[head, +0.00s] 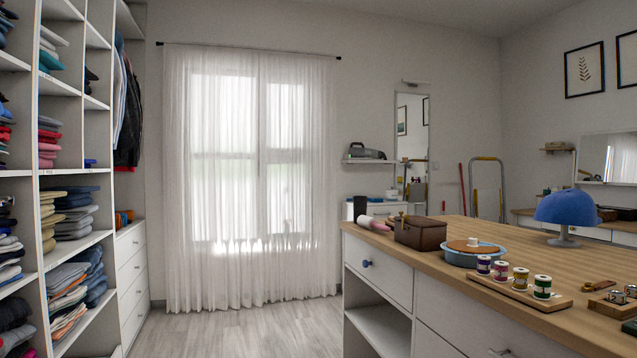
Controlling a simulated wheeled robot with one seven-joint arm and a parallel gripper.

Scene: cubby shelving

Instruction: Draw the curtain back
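A sheer white curtain (215,210) hangs from a thin dark rod (248,48) on the far wall. It is drawn across the whole window (265,145) and falls to near the floor in even folds. Daylight and the window's frame show through the cloth. My gripper and arm are not in this view.
Cubby shelving (75,180) with folded clothes lines the left side.

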